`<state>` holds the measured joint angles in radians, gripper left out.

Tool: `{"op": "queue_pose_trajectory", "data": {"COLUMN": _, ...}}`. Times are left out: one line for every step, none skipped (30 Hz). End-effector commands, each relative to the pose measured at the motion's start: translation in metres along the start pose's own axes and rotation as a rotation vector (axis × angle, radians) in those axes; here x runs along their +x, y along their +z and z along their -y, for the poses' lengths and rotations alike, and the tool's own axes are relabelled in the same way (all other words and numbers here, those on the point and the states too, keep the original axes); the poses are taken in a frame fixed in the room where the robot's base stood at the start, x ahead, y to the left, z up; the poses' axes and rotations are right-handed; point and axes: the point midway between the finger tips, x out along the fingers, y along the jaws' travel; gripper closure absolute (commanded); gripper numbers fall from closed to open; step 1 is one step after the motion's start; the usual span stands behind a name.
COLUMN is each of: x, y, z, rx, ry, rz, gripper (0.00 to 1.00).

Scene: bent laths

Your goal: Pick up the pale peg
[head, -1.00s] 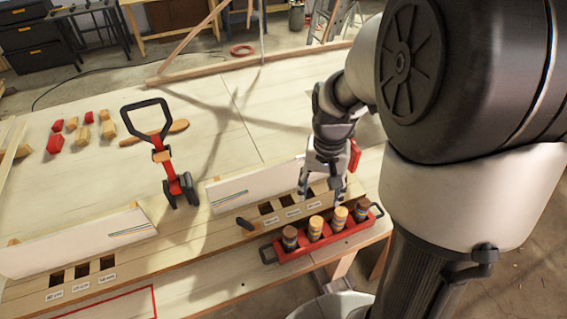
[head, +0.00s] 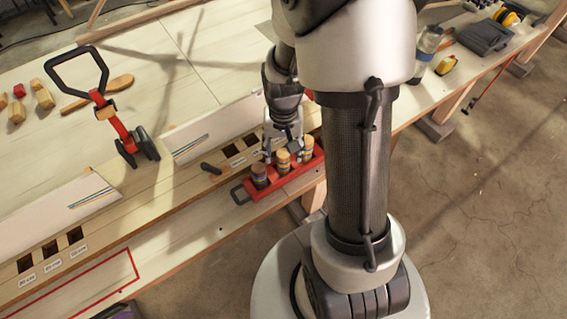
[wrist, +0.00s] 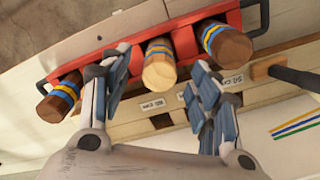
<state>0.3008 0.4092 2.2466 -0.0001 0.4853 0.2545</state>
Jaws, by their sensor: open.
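In the wrist view the pale peg (wrist: 160,68) is a light wooden cylinder with blue and yellow bands, standing in a red tray (wrist: 95,58). It lies beyond and between the fingertips of my gripper (wrist: 160,85), which is open and empty. A browner peg (wrist: 58,97) stands to its left and a darker brown peg (wrist: 226,44) to its right. In the head view my gripper (head: 283,150) is over the tray (head: 257,194), close to the pegs.
A wooden rack (head: 182,196) with square holes and labels runs behind the tray. A black handle (head: 210,168) sticks out near the tray's left end. A red and black upright tool (head: 125,132) stands farther left. My arm hides the tray's right end.

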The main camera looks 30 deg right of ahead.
Motion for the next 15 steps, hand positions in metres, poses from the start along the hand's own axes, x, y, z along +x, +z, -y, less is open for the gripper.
{"op": "queue_pose_trajectory", "data": {"x": 0.01, "y": 0.001, "z": -0.001, "rx": 0.0, "ry": 0.001, "rz": 0.004, "gripper": 0.44}}
{"op": "queue_pose_trajectory", "data": {"x": 0.015, "y": 0.0, "z": -0.001, "rx": 0.0, "ry": 0.001, "rz": 0.003, "gripper": 0.44}}
{"op": "queue_pose_trajectory", "data": {"x": 0.022, "y": 0.0, "z": -0.001, "rx": 0.0, "ry": 0.001, "rz": 0.004, "gripper": 0.44}}
{"op": "queue_pose_trajectory", "data": {"x": 0.027, "y": 0.0, "z": -0.001, "rx": 0.0, "ry": 0.001, "rz": 0.005, "gripper": 0.44}}
{"op": "queue_pose_trajectory", "data": {"x": 0.031, "y": 0.0, "z": -0.001, "rx": 0.0, "ry": 0.001, "rz": 0.004, "gripper": 0.44}}
{"op": "queue_pose_trajectory", "data": {"x": 0.037, "y": 0.0, "z": -0.001, "rx": 0.0, "ry": 0.001, "rz": 0.004, "gripper": 0.44}}
{"op": "queue_pose_trajectory", "data": {"x": 0.04, "y": 0.0, "z": -0.001, "rx": 0.0, "ry": 0.001, "rz": 0.004, "gripper": 0.44}}
{"op": "queue_pose_trajectory", "data": {"x": 0.042, "y": 0.0, "z": -0.001, "rx": 0.0, "ry": 0.001, "rz": 0.003, "gripper": 0.44}}
{"op": "queue_pose_trajectory", "data": {"x": 0.043, "y": -0.001, "z": -0.001, "rx": 0.0, "ry": 0.0, "rz": 0.002, "gripper": 0.44}}
{"op": "queue_pose_trajectory", "data": {"x": 0.043, "y": -0.001, "z": -0.001, "rx": 0.0, "ry": 0.0, "rz": 0.001, "gripper": 0.44}}
{"op": "queue_pose_trajectory", "data": {"x": 0.043, "y": -0.001, "z": -0.001, "rx": 0.0, "ry": 0.0, "rz": 0.0, "gripper": 0.44}}
{"op": "queue_pose_trajectory", "data": {"x": 0.043, "y": -0.001, "z": -0.001, "rx": 0.0, "ry": 0.0, "rz": 0.0, "gripper": 0.44}}
{"op": "queue_pose_trajectory", "data": {"x": 0.042, "y": -0.001, "z": -0.001, "rx": 0.0, "ry": 0.0, "rz": 0.0, "gripper": 0.44}}
{"op": "queue_pose_trajectory", "data": {"x": 0.042, "y": -0.001, "z": -0.001, "rx": 0.0, "ry": 0.0, "rz": 0.0, "gripper": 0.44}}
{"op": "queue_pose_trajectory", "data": {"x": 0.042, "y": -0.001, "z": -0.001, "rx": 0.0, "ry": 0.0, "rz": 0.0, "gripper": 0.45}}
